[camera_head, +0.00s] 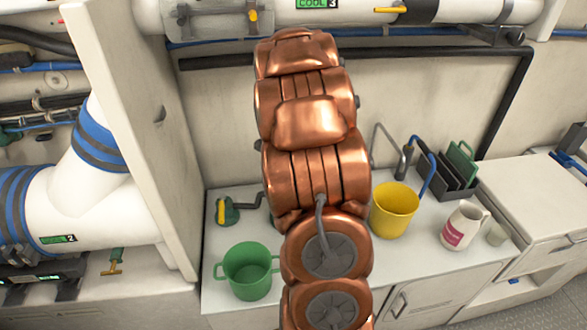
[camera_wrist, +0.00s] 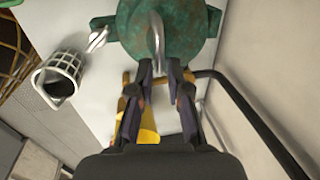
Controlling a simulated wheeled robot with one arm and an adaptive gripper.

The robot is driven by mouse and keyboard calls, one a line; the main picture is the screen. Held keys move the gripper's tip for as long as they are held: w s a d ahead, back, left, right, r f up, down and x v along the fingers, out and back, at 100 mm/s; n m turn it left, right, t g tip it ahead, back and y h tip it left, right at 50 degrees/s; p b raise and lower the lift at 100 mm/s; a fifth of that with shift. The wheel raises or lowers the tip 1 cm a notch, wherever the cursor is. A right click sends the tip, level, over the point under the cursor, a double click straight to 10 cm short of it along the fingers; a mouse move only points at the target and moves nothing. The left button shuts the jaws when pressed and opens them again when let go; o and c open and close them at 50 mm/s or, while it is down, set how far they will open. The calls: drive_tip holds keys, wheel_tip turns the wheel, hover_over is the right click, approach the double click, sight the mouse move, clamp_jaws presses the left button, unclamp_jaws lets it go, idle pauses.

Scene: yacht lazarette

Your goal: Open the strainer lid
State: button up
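In the wrist view, the strainer lid (camera_wrist: 184,30) is a round, weathered green metal piece at the top of the picture. A bent steel handle (camera_wrist: 155,38) stands out from it towards me. My gripper (camera_wrist: 160,72) is just below the lid. Its two dark fingertips stand apart on either side of the handle's near end, with a gap showing between them. I cannot tell whether either finger touches the handle. In the head view, my copper arm covers the middle of the counter and hides the gripper and the lid.
A ribbed white basket (camera_wrist: 58,74) lies left of the lid. A black pipe (camera_wrist: 258,122) runs at the right.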

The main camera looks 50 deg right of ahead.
clamp_jaws()
drive_tip(key=shift+w+d+r, duration=0.1)
idle(0.4)
